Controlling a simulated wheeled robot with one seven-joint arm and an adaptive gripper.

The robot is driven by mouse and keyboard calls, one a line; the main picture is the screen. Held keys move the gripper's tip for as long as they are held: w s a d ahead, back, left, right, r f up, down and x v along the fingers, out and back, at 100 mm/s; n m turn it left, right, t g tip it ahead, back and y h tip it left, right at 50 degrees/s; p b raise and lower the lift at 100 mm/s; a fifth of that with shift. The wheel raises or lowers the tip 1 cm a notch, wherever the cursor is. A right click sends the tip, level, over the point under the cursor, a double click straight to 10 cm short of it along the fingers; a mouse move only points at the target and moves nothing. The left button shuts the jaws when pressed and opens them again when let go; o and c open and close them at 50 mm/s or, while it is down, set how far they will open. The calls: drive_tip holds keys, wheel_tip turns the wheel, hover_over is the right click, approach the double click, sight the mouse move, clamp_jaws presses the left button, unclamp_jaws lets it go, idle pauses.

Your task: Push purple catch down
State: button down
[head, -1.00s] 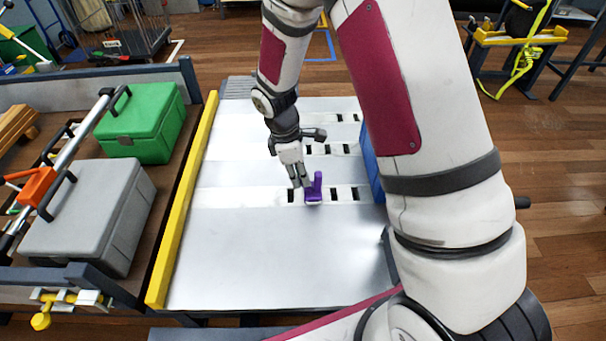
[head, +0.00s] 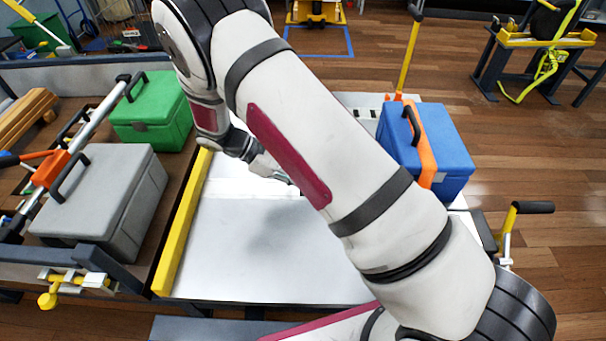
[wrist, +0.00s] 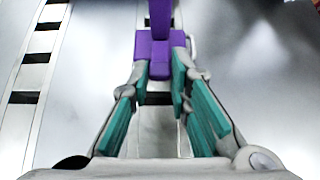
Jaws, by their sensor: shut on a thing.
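The purple catch (wrist: 153,48) shows in the wrist view as a block with an upright tab, at the top middle on a pale slotted strip. My gripper (wrist: 159,76) has its teal-padded fingers on either side of the catch's near part, shut on it. In the head view the catch is hidden behind my arm. There, part of my gripper (head: 268,166) shows above the silver panel (head: 255,255), and its fingertips are hidden.
A blue case (head: 452,143) with an orange strap stands at the panel's right. A yellow rail (head: 180,235) edges its left. Green (head: 150,112) and grey (head: 105,195) cases sit on the left bench. The panel's near part is clear.

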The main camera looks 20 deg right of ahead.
drive_tip(key=shift+f+h, duration=0.15)
drive_tip(key=shift+h, duration=0.15)
drive_tip(key=c, duration=1.5)
unclamp_jaws()
drive_tip(key=shift+a, duration=0.15)
drive_tip(key=v, duration=1.2)
drive_tip(key=shift+w, duration=0.1)
